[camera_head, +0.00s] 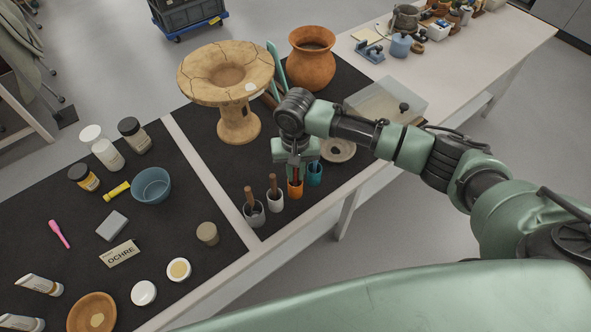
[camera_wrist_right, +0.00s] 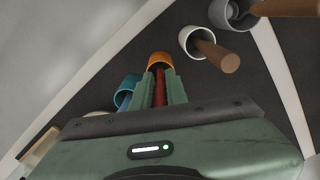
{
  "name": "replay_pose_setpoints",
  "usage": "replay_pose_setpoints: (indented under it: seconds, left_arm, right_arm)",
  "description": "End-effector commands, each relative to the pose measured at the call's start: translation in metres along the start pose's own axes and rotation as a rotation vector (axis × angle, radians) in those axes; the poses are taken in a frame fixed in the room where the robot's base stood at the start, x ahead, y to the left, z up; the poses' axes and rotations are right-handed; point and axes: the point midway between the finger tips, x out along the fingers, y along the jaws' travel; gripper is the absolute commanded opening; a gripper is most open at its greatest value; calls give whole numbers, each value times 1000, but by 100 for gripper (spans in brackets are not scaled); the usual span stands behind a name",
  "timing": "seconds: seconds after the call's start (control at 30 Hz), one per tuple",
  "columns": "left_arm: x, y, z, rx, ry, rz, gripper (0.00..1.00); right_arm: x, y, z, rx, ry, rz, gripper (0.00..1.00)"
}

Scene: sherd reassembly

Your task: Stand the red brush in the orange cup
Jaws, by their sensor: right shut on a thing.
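The orange cup (camera_head: 295,191) stands upright near the front edge of the table, in a row of small cups. My right gripper (camera_head: 296,174) is right above it, pointing down, and is shut on the red brush (camera_wrist_right: 160,88). In the right wrist view the brush shows as a dark red strip between the fingers (camera_wrist_right: 160,90), lined up with the orange cup (camera_wrist_right: 160,59). The brush's lower end is at the cup's mouth; the fingers and rim hide how deep it sits. My left gripper is not in view.
A teal cup (camera_head: 315,176) stands close right of the orange one. A white cup (camera_head: 275,204) and a grey cup (camera_head: 255,219), each with a brown-handled tool, stand to its left. A cracked clay stand (camera_head: 237,122) and a round pot (camera_head: 311,65) are behind.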

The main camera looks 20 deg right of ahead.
Motion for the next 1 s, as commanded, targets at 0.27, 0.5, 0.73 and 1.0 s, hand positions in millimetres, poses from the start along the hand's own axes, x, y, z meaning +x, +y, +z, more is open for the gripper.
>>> replay_pose_setpoints:
  seconds: [0.27,0.5,0.73,1.0]
  left_arm:
    - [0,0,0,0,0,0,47]
    - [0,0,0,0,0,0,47]
    - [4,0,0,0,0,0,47]
    - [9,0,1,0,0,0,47]
  right_arm:
    - [0,0,0,0,0,0,39]
    - [-1,0,0,1,0,0,39]
    - [-27,0,-1,0,3,-2,39]
    - [-68,0,-1,1,1,-1,39]
